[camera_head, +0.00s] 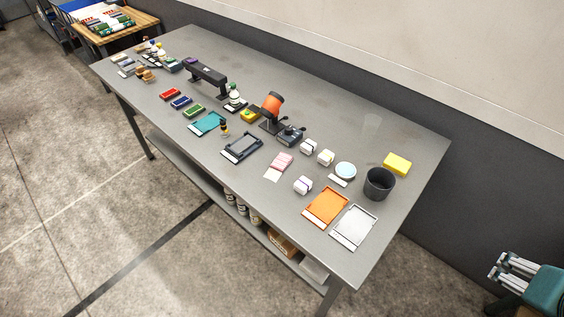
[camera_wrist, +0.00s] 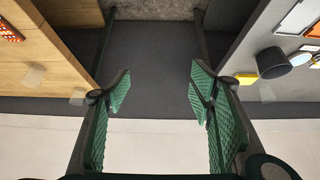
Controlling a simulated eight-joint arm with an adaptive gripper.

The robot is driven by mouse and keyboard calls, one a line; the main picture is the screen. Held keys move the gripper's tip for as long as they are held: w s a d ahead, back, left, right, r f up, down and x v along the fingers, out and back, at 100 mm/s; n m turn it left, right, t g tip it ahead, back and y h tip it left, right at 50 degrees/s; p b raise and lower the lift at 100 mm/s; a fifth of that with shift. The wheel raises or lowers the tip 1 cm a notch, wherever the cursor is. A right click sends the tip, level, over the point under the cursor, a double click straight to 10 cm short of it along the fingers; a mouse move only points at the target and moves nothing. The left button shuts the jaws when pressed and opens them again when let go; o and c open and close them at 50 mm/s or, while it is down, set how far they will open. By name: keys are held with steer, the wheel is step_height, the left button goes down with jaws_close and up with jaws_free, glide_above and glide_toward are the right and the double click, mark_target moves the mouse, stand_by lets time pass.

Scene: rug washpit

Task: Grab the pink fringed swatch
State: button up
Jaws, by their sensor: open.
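The pink fringed swatch (camera_head: 280,163) lies flat on the grey table in the head view, right of the dark framed tray (camera_head: 242,147) and left of the small white blocks. Its fringe is too small to make out clearly. I cannot make it out in the wrist view. My gripper (camera_wrist: 160,78) shows in the wrist view with its two green ribbed fingers wide apart and nothing between them. It is away from the swatch.
A dark cup (camera_head: 379,184), a yellow block (camera_head: 397,163), an orange tray (camera_head: 325,207) and a white tray (camera_head: 353,228) stand right of the swatch. An orange-headed device (camera_head: 272,105) stands behind it. Bare tabletop lies in front of it. A wooden surface (camera_wrist: 45,50) shows left in the wrist view.

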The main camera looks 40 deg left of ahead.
stand_by(0.3)
steer(key=o, duration=0.5)
